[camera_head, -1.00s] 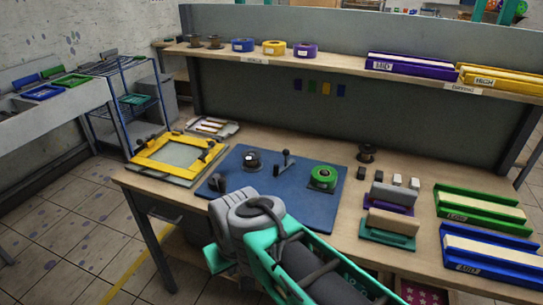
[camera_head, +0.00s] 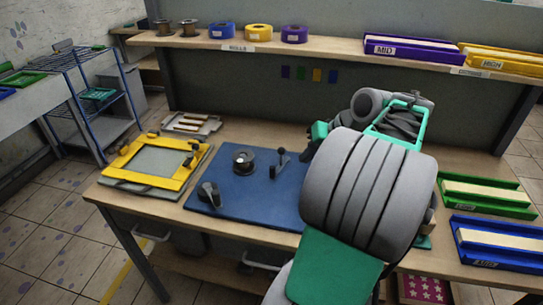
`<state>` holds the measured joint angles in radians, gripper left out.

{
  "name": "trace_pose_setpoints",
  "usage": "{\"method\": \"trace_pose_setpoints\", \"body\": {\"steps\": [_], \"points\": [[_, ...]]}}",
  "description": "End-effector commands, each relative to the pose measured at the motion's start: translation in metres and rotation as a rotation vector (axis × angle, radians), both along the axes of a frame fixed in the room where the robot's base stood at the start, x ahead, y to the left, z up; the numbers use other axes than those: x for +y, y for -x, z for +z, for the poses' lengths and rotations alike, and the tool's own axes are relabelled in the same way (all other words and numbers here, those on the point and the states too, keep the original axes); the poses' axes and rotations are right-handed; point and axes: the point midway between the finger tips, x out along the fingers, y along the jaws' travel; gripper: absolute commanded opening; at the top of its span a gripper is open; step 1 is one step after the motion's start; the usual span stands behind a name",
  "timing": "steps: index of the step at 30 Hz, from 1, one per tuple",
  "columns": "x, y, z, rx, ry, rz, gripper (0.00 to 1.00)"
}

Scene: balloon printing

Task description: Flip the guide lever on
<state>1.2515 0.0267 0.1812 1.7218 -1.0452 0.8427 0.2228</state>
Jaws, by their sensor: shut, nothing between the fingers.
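A blue board (camera_head: 245,200) lies on the table. A small dark lever with a round knob (camera_head: 281,158) stands near the board's back edge, tilted a little; it looks like the guide lever, but I cannot tell its on or off side. A dark spool (camera_head: 244,160) sits left of it, and a dark clamp-like part (camera_head: 209,196) stands at the board's front left. My arm rises over the right part of the board, and its far links bend above the table right of the lever. My gripper's fingers are hidden behind the arm.
A yellow frame (camera_head: 150,182) lies left of the board, with a small tray (camera_head: 192,124) behind it. A shelf (camera_head: 330,47) with rolls and trays runs along the back. Green (camera_head: 487,193) and blue (camera_head: 492,253) trays sit at right.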

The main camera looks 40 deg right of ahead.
Motion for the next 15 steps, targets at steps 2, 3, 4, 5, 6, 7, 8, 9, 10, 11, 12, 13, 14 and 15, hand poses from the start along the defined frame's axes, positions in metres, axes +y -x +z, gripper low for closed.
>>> {"method": "trace_pose_setpoints", "body": {"steps": [2,3,4,5,6,7,8,9,10,11,12,13,14,15], "points": [[-0.020,0.015,0.002,-0.019,-0.009,-0.026,0.00],[-0.024,0.019,0.002,-0.025,-0.012,-0.030,0.00],[-0.025,0.020,0.003,-0.028,-0.012,-0.031,0.00],[-0.026,0.020,0.003,-0.029,-0.012,-0.031,0.00],[-0.026,0.020,0.004,-0.030,-0.012,-0.030,0.00],[-0.025,0.020,0.004,-0.029,-0.012,-0.028,0.00],[-0.025,0.020,0.004,-0.029,-0.012,-0.028,0.00],[-0.025,0.020,0.004,-0.029,-0.011,-0.029,0.00],[-0.025,0.020,0.004,-0.029,-0.012,-0.030,0.00],[-0.025,0.020,0.004,-0.029,-0.012,-0.030,0.00],[-0.025,0.020,0.003,-0.029,-0.012,-0.030,0.00],[-0.025,0.020,0.003,-0.028,-0.012,-0.031,0.00],[-0.025,0.019,0.002,-0.028,-0.012,-0.031,0.00],[-0.024,0.018,0.000,-0.028,-0.013,-0.030,0.00]]}}
